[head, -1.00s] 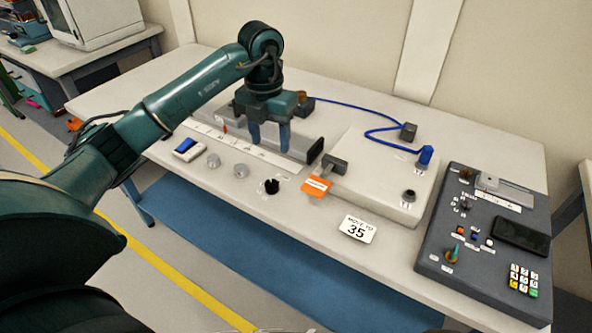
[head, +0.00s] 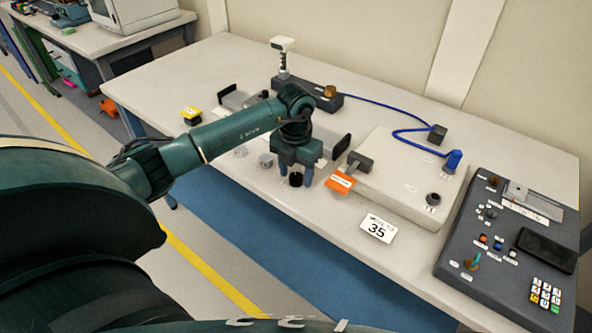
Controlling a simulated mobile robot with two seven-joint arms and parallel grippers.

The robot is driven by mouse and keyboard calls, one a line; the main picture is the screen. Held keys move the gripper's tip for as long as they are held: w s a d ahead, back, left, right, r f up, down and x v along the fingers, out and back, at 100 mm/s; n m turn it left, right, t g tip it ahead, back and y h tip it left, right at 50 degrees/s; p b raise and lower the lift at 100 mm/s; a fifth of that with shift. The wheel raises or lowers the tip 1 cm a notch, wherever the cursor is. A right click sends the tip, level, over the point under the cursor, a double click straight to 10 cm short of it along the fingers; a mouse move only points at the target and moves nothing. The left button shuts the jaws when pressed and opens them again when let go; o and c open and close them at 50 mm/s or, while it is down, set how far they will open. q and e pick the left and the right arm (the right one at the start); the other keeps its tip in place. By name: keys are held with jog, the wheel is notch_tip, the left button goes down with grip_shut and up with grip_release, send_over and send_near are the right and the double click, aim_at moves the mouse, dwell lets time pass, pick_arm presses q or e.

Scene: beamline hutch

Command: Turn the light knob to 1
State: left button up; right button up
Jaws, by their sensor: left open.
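A small black knob (head: 296,179) stands near the front edge of the table. My left gripper (head: 295,174) points down over it, with one finger on each side. The gripper is open, and I cannot tell whether the fingers touch the knob. The marks around the knob are hidden or too small to read. No label confirms that it is the light knob. My right gripper is out of view.
Grey knobs (head: 266,160) stand left of the gripper. An orange tag (head: 341,182) and a card reading 35 (head: 378,228) lie to the right. A pale box (head: 400,190) and a dark control panel (head: 500,250) stand further right.

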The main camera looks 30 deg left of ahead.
pick_arm(q)
jog(key=shift+c, duration=0.4)
jog(key=c, duration=0.9)
